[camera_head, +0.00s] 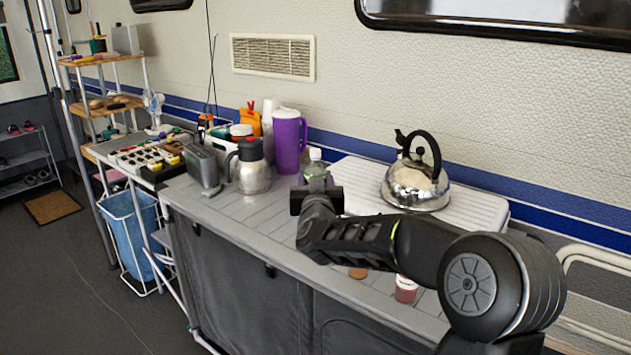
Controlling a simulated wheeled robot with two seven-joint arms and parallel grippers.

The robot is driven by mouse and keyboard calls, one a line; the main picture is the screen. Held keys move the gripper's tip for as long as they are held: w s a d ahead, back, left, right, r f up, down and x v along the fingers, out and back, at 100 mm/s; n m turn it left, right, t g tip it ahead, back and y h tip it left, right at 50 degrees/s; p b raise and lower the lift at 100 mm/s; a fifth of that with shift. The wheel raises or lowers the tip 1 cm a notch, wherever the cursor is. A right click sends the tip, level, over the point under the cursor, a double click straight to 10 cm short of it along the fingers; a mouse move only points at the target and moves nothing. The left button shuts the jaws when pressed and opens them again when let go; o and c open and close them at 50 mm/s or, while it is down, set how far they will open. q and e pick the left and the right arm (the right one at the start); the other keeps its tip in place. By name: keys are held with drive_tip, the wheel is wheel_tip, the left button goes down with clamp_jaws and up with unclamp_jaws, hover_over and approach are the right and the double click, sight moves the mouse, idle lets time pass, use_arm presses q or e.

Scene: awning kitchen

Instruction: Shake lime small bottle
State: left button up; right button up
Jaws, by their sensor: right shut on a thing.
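A small bottle with a pale cap and a greenish body (315,168) shows just above my right gripper (316,190). My right arm comes in from the lower right and reaches over the counter. The gripper is shut on the bottle, which stands about upright. Its lower part is hidden behind the gripper. I cannot tell whether the bottle touches the counter. My left gripper is not in view.
On the counter (235,215), a steel jug (251,172) and a purple pitcher (288,143) stand left of the bottle. A steel kettle (416,182) sits on a white slab (475,208) to the right. A small red cup (405,291) stands near the front edge.

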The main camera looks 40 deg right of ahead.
sight(315, 162)
wheel_tip(315, 162, up, 5)
drive_tip(key=p, duration=0.4)
drive_tip(key=shift+r, duration=0.1)
wheel_tip(315, 162, down, 6)
drive_tip(key=b, duration=0.4)
drive_tip(key=shift+r, duration=0.4)
wheel_tip(315, 162, up, 5)
drive_tip(key=p, duration=0.4)
drive_tip(key=shift+f, duration=0.15)
